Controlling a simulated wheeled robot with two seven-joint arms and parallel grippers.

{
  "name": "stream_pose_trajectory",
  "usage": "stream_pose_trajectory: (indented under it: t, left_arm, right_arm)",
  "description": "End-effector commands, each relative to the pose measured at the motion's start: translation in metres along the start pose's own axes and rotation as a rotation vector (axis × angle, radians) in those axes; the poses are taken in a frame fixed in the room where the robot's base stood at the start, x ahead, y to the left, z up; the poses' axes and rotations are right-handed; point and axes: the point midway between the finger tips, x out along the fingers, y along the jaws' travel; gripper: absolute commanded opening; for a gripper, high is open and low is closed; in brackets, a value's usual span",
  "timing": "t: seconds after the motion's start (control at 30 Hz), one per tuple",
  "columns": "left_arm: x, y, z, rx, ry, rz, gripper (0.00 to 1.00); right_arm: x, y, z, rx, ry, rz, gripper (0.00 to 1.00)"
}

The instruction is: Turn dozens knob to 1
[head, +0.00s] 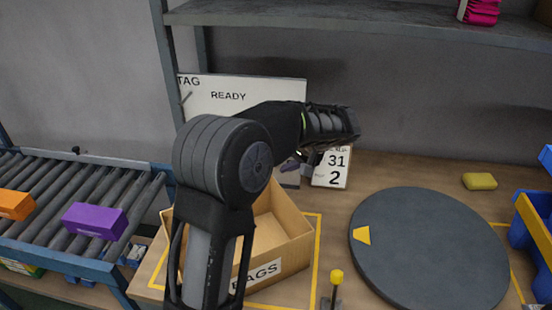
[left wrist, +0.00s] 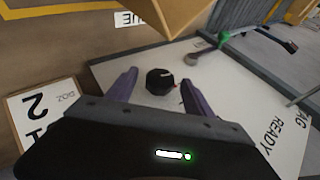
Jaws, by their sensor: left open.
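The black knob (left wrist: 160,81) sits on the white board (left wrist: 240,90) in the left wrist view. It has a small white mark on top and a reddish mark at its right edge. My left gripper (left wrist: 157,78) is open, with one purple finger on each side of the knob and a visible gap on both sides. In the head view my left gripper (head: 292,165) is at the board's lower right, mostly behind my arm, and the knob is hidden there. A white card (head: 330,170) beside it reads 31 and 2; the wrist view shows "DOZ" by the 2.
A cardboard box (head: 290,230) is below my arm. A dark turntable (head: 430,255) with a yellow marker is to the right. A roller conveyor (head: 50,200) carries purple and orange boxes. A shelf (head: 350,15) hangs above.

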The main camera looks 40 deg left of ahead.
Motion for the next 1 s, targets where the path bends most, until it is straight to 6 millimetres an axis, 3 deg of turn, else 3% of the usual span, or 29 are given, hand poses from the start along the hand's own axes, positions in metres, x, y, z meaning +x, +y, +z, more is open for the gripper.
stream_pose_trajectory:
  t: [0.5,1.0]
  left_arm:
    - [-0.07,0.001,0.0,0.0,0.001,0.001,0.61]
    - [-0.073,0.0,0.0,0.0,0.0,0.0,0.61]
  right_arm:
    - [0.004,0.002,0.0,0.0,0.0,0.0,0.0]
    - [0.004,0.002,0.0,0.0,0.0,0.0,0.0]
